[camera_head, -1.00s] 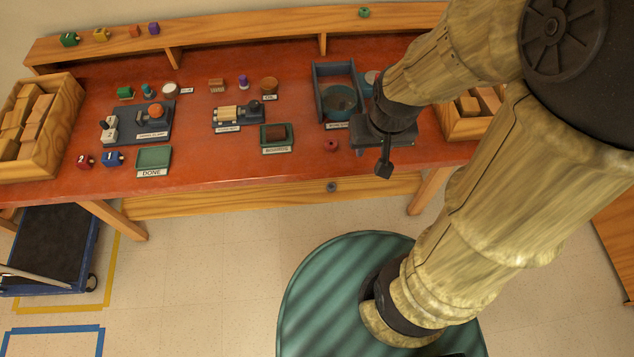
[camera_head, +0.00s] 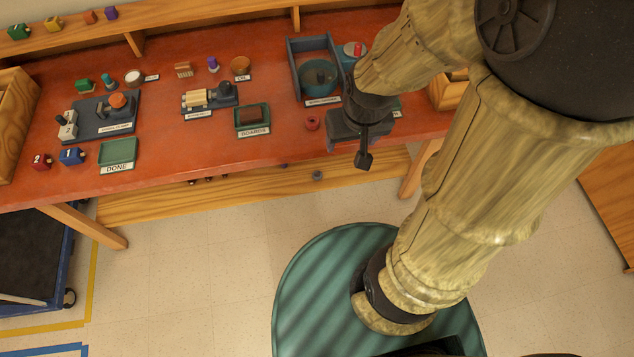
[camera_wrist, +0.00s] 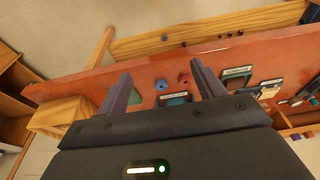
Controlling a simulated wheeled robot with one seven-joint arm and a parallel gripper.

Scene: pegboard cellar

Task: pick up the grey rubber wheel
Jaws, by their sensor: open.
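A small grey round thing, which looks like the grey rubber wheel (camera_head: 317,175), lies on the low wooden shelf under the front of the red bench. In the wrist view the wheel (camera_wrist: 164,37) is tiny, near the top, beyond the bench edge. My gripper (camera_head: 364,158) hangs over the front right of the bench, right of the wheel in the picture. The wheel is clear of the fingers.
The red bench top (camera_head: 225,150) overhangs the low shelf (camera_head: 250,193). A red ring (camera_head: 312,123), a boards tray (camera_head: 252,120), a green done tray (camera_head: 118,153) and a blue-grey bin (camera_head: 315,70) stand on it. Small dark things (camera_head: 208,179) lie along the shelf. Floor in front is open.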

